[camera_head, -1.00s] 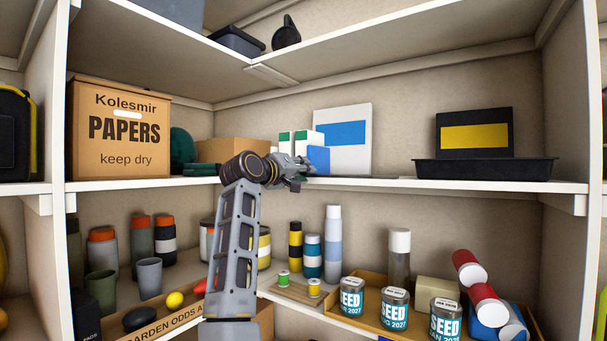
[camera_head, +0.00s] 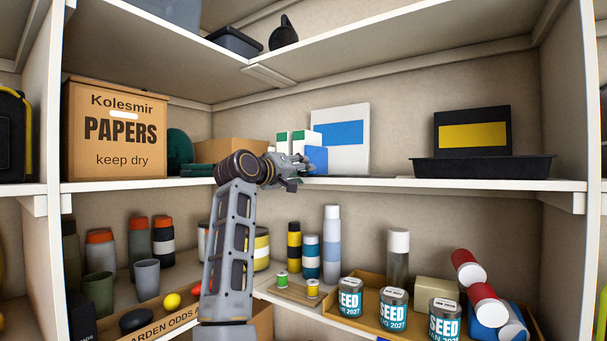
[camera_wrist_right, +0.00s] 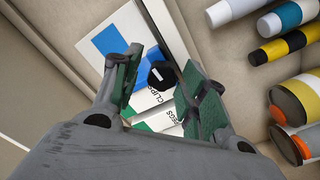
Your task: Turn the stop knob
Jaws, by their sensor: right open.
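A small black faceted piece with a white mark (camera_wrist_right: 162,75), which looks like a knob, shows between my right fingers in the right wrist view. I cannot make it out in the head view, where the gripper is in front of that spot. My right gripper (camera_wrist_right: 162,58) is open, with one green-padded finger on each side of the black piece and no clear contact. In the head view the right gripper (camera_head: 300,170) is at the middle shelf's edge, by the blue and white boxes. My left gripper is not in view.
White boxes with green tops (camera_head: 284,143), a blue box (camera_head: 316,158) and a white-and-blue panel (camera_head: 340,135) stand close behind the gripper. A papers carton (camera_head: 117,130) is left, a black tray (camera_head: 483,168) right. Bottles and seed tins (camera_head: 394,301) fill the shelf below.

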